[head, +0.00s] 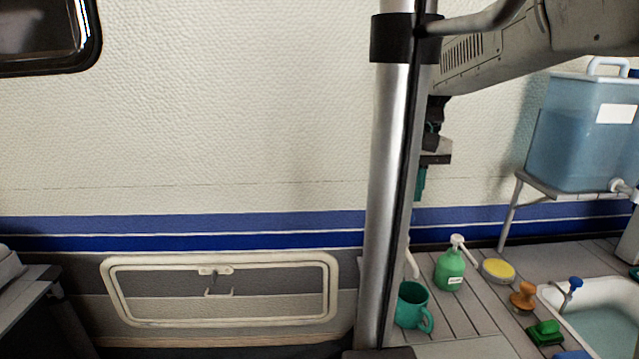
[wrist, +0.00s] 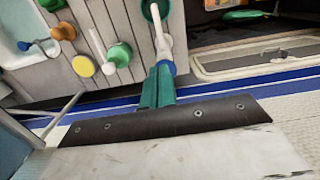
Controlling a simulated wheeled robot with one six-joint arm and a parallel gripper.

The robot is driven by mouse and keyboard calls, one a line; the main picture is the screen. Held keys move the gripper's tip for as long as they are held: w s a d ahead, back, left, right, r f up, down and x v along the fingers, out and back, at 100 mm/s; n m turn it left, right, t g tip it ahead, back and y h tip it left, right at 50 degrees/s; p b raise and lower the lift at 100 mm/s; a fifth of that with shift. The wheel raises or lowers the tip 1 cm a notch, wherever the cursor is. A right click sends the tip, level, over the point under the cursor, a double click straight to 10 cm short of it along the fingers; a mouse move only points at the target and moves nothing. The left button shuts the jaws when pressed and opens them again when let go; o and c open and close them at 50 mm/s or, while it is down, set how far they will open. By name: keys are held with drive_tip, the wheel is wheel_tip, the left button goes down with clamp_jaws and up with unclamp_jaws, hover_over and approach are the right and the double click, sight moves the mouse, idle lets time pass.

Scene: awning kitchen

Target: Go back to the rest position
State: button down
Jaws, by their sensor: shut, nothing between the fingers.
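My gripper (head: 420,183) hangs above the slatted counter in the head view, its teal fingers partly hidden by the metal pole. In the wrist view the teal fingers (wrist: 162,68) are together with nothing between them. A teal mug (head: 412,307) stands on the counter below my gripper, with a white handle (head: 411,262) sticking up from it. In the wrist view the mug (wrist: 150,10) and the white handle (wrist: 163,45) lie just beyond the fingertips; I cannot tell the exact gap.
A green soap pump bottle (head: 450,270), yellow sponge (head: 498,270), orange-brown brush (head: 522,296) and green brush (head: 545,333) stand near the sink (head: 610,345). A blue water tank (head: 580,135) sits on a rack at right. The wall is close behind; space above the counter is free.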

drive_tip(key=s+d+f+t, duration=0.1)
drive_tip(key=s, duration=1.5)
drive_tip(key=s+d+f+t, duration=0.1)
drive_tip(key=s+d+f, duration=0.1)
drive_tip(key=s, duration=1.4)
drive_tip(key=shift+s+f, duration=0.15)
drive_tip(key=shift+f, duration=0.05)
